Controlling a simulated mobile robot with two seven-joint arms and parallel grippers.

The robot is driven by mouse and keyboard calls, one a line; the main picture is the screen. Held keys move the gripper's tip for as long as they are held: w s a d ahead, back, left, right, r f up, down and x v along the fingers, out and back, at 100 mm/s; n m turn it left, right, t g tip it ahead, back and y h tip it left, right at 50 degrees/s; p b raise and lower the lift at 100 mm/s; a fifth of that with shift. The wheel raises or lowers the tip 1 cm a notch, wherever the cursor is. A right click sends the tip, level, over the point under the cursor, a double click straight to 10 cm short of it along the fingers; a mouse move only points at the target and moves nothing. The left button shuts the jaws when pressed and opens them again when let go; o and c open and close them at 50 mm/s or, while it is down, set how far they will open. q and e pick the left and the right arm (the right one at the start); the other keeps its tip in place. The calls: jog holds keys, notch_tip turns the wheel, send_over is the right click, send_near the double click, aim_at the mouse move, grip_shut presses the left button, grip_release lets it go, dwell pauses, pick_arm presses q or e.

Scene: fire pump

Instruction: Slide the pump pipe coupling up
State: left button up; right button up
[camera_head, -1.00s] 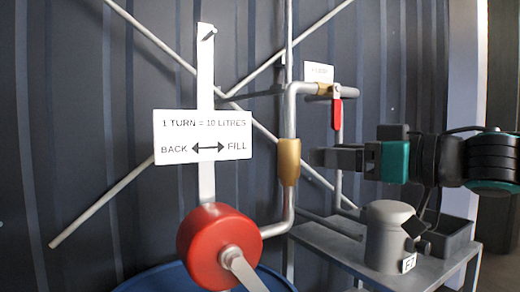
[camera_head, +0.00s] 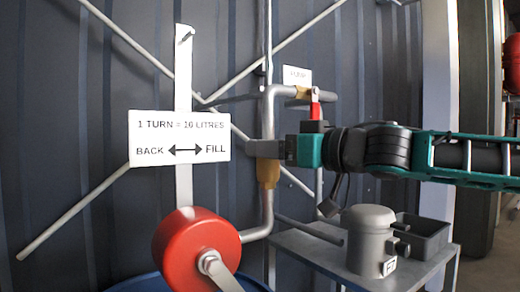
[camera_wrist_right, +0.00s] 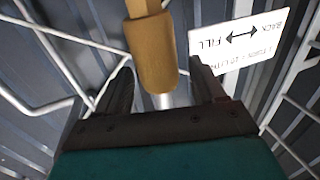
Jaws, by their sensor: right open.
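The brass-coloured pump pipe coupling (camera_head: 268,174) sits on the upright grey pipe (camera_head: 267,120), right of the sign. My right gripper (camera_head: 262,149) reaches in from the right at the coupling's upper part and hides some of it. In the right wrist view the coupling (camera_wrist_right: 153,55) lies in line with the gap between the open fingers of my right gripper (camera_wrist_right: 165,90). I cannot tell whether a finger touches it. My left gripper is not in view.
A red pump wheel (camera_head: 195,248) with a crank stands below left. A white sign (camera_head: 180,137) hangs left of the pipe. A red valve handle (camera_head: 315,104) is above my arm. A grey table (camera_head: 310,250) holds a grey canister (camera_head: 370,238) and a bin.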

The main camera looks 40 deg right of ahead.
jog(key=shift+w+a, duration=0.15)
jog(key=shift+w, duration=0.7)
jog(key=shift+w+a, duration=0.1)
jog(key=shift+w, duration=0.7)
jog(key=shift+c, duration=0.2)
grip_shut()
